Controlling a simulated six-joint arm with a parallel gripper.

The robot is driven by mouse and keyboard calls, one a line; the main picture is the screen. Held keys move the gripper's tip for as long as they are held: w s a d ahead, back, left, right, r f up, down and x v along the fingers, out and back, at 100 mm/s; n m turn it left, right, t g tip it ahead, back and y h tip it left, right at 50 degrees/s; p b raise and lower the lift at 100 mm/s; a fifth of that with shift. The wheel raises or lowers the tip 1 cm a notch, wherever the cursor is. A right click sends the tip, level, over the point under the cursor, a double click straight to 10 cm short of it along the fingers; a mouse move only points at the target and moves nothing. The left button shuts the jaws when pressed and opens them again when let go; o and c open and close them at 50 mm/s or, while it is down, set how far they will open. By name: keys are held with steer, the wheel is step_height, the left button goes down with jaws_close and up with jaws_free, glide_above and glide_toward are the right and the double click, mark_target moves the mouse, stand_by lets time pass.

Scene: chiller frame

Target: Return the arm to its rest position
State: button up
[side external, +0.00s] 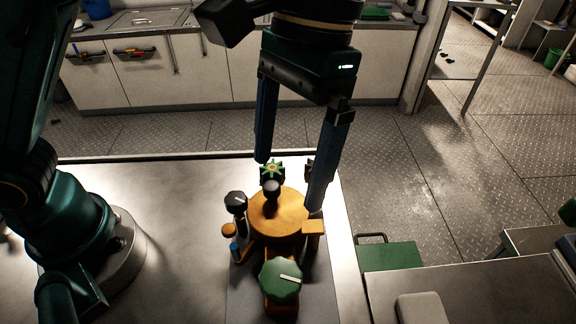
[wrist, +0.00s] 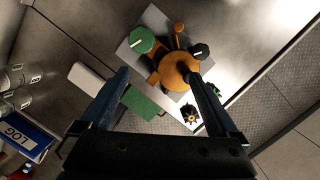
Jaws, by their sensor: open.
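My gripper (side external: 289,186) is open, its two blue fingers pointing down with nothing between them. It hangs above the far right part of the orange chiller frame (side external: 278,212); one finger overlaps the frame's right edge in the side view, and I cannot tell the exact gap.
The frame stands on a metal table (side external: 160,210). A green box (side external: 390,262) and a grey bench (side external: 455,295) lie to the right. White cabinets (side external: 160,80) line the back. The floor between is clear. The wrist view shows a blue LOG binder (wrist: 28,140) at left.

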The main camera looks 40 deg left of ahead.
steer(key=s+a+r+n+t+h, duration=0.1)
steer(key=a+r+t, duration=0.15)
steer(key=a, duration=0.35)
steer(key=s+a+r+n+t, duration=0.1)
steer(key=a+r+n+t, duration=0.15)
steer(key=a, duration=0.35)
steer(key=s+a+f+m+t+y, duration=0.1)
steer(key=s+a+f+t, duration=0.2)
steer(key=a+f, duration=0.2)
steer(key=shift+s+f, duration=0.15)
steer(key=shift+f, duration=0.7)
steer(key=shift+m, duration=0.25)
